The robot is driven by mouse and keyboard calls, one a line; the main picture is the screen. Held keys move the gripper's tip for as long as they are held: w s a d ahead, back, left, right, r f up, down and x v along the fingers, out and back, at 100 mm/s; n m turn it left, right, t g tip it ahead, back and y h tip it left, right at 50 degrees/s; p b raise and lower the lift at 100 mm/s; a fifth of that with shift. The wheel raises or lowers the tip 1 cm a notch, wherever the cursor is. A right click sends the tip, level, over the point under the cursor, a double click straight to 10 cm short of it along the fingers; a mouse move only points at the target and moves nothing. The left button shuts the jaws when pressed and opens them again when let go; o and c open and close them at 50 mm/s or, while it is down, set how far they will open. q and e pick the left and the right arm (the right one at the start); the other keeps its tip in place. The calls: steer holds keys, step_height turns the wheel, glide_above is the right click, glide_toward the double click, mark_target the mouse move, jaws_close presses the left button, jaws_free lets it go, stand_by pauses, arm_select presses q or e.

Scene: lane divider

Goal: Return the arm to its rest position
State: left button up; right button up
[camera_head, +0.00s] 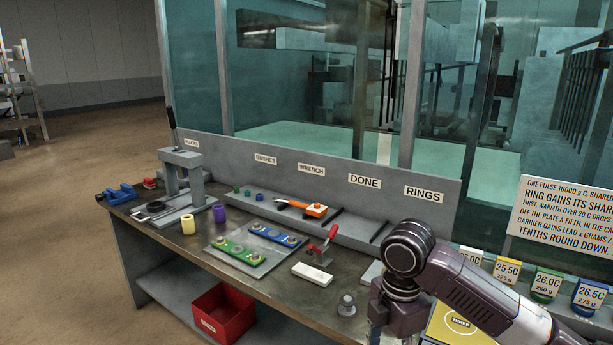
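My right arm comes in from the lower right, with its dark purple wrist joint raised over the right part of the bench (275,287). My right gripper (384,312) hangs below that joint near the bottom edge of the picture. Its fingers are partly cut off and small, so I cannot tell whether it is open or shut, and nothing is clearly seen in it. My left arm and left gripper are not in view.
A press (182,180), a purple cylinder (219,213), a yellow cylinder (188,224), a board with green and blue plates (243,252), a red-handled clamp (325,245) and an orange tool (305,208) stand on the bench. A red bin (222,312) is below. Labelled pots (547,284) are right.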

steer(key=w+a+f+m+t+y, duration=0.1)
steer(key=w+f+m, duration=0.25)
steer(key=f, duration=0.55)
steer(key=w+a+f+m+y, duration=0.2)
steer(key=w+f+m, duration=0.15)
steer(key=f, duration=0.45)
steer(key=s+d+f+m+t+h, duration=0.1)
steer(key=s+d+f+m, duration=0.25)
steer(key=f, duration=0.75)
steer(key=s+d+f+m, duration=0.2)
steer(key=s+f+m, duration=0.2)
steer(key=f, duration=0.8)
steer(key=s+d+f+m, duration=0.2)
steer(key=s+d+f, duration=0.1)
steer(key=s+f, duration=0.5)
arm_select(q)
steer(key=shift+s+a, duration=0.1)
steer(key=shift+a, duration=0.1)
arm_select(e)
steer(key=s+d+f+m, duration=0.1)
steer(key=s+f, duration=0.3)
steer(key=s, duration=0.7)
steer(key=s+d+f+m+h, duration=0.1)
steer(key=s+f, duration=0.4)
steer(key=s, duration=0.7)
steer(key=s+f+m+g+h, duration=0.1)
steer(key=s+f, duration=0.3)
steer(key=s, duration=0.8)
steer(key=shift+d+f, duration=0.2)
steer(key=shift+d, duration=0.2)
